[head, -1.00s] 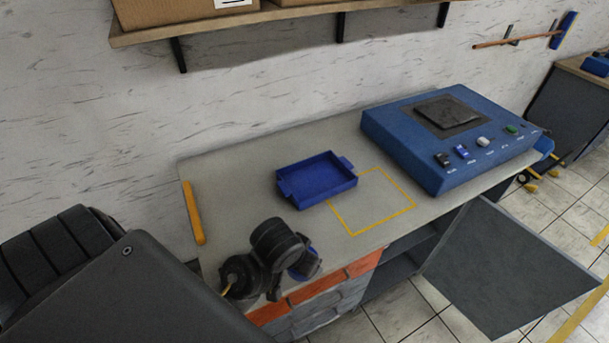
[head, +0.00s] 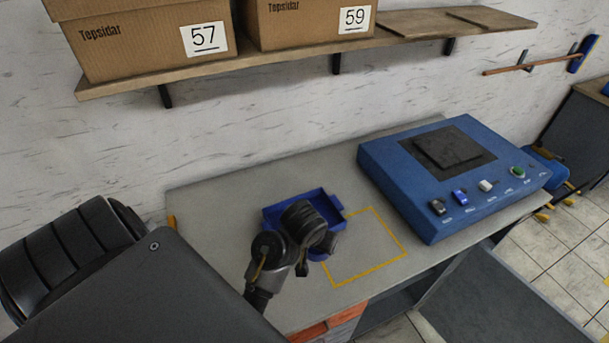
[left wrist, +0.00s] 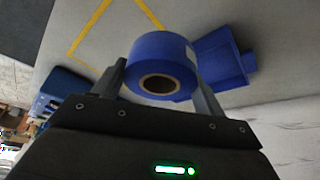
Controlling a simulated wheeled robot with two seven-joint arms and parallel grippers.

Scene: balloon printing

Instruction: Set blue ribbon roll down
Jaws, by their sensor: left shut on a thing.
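The blue ribbon roll (left wrist: 165,50) sits between the two fingers of my left gripper (left wrist: 160,80) in the left wrist view, its brown core facing the camera. The gripper is shut on it. In the head view my left wrist (head: 295,235) is in front of the blue tray (head: 272,218) on the table and covers part of it. The roll is mostly or wholly hidden there by the wrist. The tray also shows beyond the roll in the left wrist view (left wrist: 225,62). My right gripper is not in view.
A yellow square outline (head: 372,280) marks clear table right of the tray. A blue machine (head: 400,190) with buttons stands farther right. The grey table (head: 220,210) is bare left of the tray. A wooden shelf (head: 270,65) with cardboard boxes (head: 150,45) hangs above.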

